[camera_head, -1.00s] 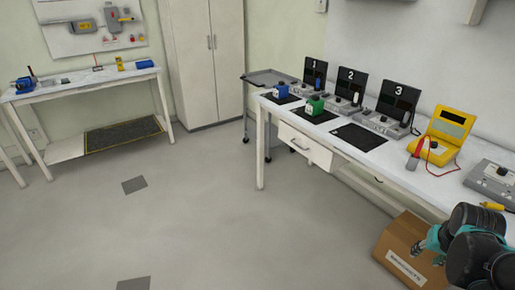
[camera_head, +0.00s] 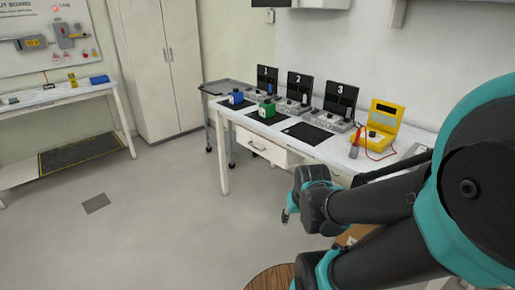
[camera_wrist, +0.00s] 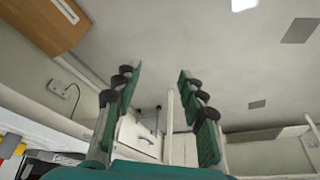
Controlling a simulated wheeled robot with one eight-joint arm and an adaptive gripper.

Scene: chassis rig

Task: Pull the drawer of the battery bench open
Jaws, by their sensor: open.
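The battery bench (camera_head: 315,150) stands along the right wall. Its white drawer (camera_head: 264,147) is under the left part of the top and looks shut, with a handle (camera_head: 257,145) on its front. The drawer (camera_wrist: 135,140) also shows in the wrist view, beyond my fingers and left of centre, with its handle in sight. My gripper (camera_wrist: 157,78) is open, with nothing between its two green finger rows. In the head view my gripper (camera_head: 287,212) is mostly hidden by my wrist and hangs in front of the bench, apart from the drawer.
Blue and green batteries, numbered stations and a yellow meter (camera_head: 380,125) stand on the bench top. A grey cart (camera_head: 230,90) is by its left end. A cardboard box (camera_wrist: 48,22) is partly in view. The floor (camera_head: 170,215) on the left is clear.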

